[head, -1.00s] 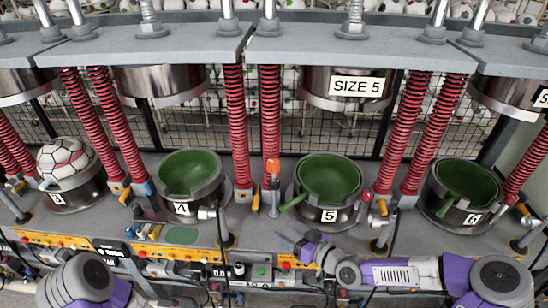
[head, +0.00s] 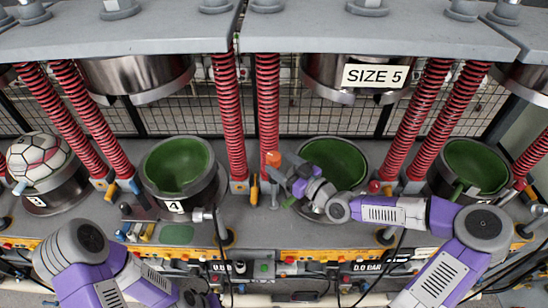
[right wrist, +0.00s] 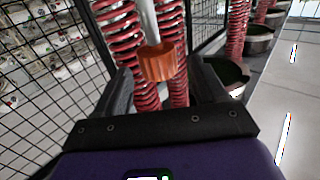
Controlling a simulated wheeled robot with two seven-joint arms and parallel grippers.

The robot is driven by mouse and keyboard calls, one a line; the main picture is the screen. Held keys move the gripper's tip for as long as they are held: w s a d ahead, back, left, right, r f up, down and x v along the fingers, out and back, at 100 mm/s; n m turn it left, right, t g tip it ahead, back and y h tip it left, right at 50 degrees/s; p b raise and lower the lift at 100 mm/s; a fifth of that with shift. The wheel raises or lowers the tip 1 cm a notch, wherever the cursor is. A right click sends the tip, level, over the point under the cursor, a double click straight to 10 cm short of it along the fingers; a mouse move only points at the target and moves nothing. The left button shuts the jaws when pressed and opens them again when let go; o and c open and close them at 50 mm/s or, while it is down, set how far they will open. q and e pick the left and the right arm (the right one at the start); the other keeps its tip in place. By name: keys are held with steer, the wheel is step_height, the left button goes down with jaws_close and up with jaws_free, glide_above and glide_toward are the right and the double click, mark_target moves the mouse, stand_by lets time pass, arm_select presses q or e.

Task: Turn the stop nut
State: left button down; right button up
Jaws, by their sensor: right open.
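The orange stop nut (head: 272,158) sits on a thin upright grey post between the red springs, left of station 5. My right gripper (head: 279,168) reaches in from the right, over the front of cup 5, with its fingertips close to the nut. In the right wrist view the nut (right wrist: 158,62) shows ahead, in line with the gap between the two dark fingers (right wrist: 160,90), which are open. I cannot tell whether a finger touches it. My left arm is at the lower left; its gripper does not show clearly.
Green-lined cup 5 (head: 335,160) is behind my right wrist. Cup 4 (head: 178,168) is left of the nut. Red springs (head: 268,105) rise behind the nut. A yellow-orange handle (head: 254,189) stands close by on its left. A grey plate (head: 380,35) hangs above.

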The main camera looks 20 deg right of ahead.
mark_target(272, 163)
steer(key=shift+x, duration=1.7)
steer(key=shift+w+f, duration=0.1)
steer(key=shift+c, duration=0.5)
steer(key=c, duration=0.9)
steer(key=shift+o, duration=0.2)
steer(key=shift+a+m+t+h+b, duration=0.15)
steer(key=shift+m+t+h+b, duration=0.5)
steer(key=shift+h+b, duration=0.4)
steer(key=m+h+b, duration=0.2)
steer(key=h+b, duration=0.2)
steer(key=m+t+h+b, duration=0.1)
steer(key=m+h+b, duration=0.2)
steer(key=h+b, duration=0.1)
steer(key=shift+a+m+t, duration=0.1)
steer(key=shift+m+t, duration=0.15)
steer(key=m+h+b, duration=0.2)
steer(key=h, duration=0.1)
steer(key=shift+g+h, duration=0.25)
steer(key=shift+g, duration=0.15)
steer(key=shift+m+g+h+b, duration=0.5)
steer(key=shift+m+g+h, duration=0.3)
steer(key=shift+m+h, duration=0.95)
steer(key=shift+h, duration=0.45)
